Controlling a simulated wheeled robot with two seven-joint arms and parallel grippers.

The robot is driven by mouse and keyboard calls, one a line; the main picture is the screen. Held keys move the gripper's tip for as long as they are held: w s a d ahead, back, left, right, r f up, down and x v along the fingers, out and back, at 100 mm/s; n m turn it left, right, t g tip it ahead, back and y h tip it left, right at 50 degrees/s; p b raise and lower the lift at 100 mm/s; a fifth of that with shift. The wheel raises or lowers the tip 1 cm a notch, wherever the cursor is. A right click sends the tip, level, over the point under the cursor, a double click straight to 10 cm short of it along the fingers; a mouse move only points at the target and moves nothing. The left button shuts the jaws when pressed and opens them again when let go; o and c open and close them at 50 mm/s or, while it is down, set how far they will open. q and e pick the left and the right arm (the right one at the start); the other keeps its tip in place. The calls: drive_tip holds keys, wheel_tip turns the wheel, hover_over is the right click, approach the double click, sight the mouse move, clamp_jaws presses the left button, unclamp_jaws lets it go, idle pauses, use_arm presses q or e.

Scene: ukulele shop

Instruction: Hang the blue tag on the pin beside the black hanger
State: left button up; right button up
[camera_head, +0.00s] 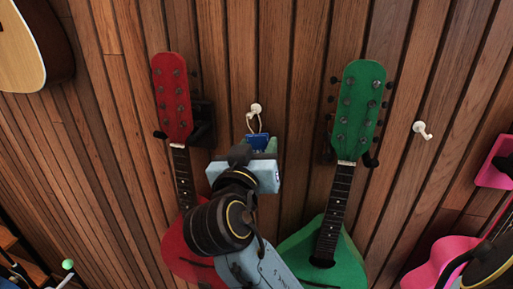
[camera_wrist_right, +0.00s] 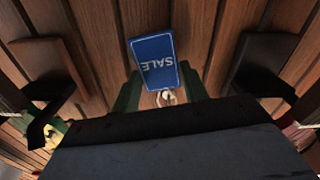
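The blue tag (camera_head: 259,142) is near the wall between the red and green ukuleles. A pale string loop runs from it up to the white pin (camera_head: 255,108). My right gripper (camera_head: 259,148) is just below the pin, with its greenish fingers on either side of the tag. In the right wrist view the tag (camera_wrist_right: 155,60) reads SALE upside down between the fingers (camera_wrist_right: 160,82), very close to both. Whether they press on it is unclear. A small white piece (camera_wrist_right: 166,97) shows below it. The black hanger (camera_head: 202,122) is partly behind the red ukulele. My left gripper is not in view.
The red ukulele (camera_head: 174,100) hangs close on the left, the green ukulele (camera_head: 357,105) on the right. Another white pin (camera_head: 422,130) is farther right. A pink ukulele (camera_head: 440,262) is at lower right, a natural-wood instrument (camera_head: 25,50) at upper left. Bare slatted wall lies above the tag.

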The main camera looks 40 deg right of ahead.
drive_tip(key=o, duration=0.4)
drive_tip(key=b+v, duration=0.3)
drive_tip(key=v, duration=1)
drive_tip(key=shift+s+a, duration=0.15)
drive_tip(key=shift+a, duration=0.05)
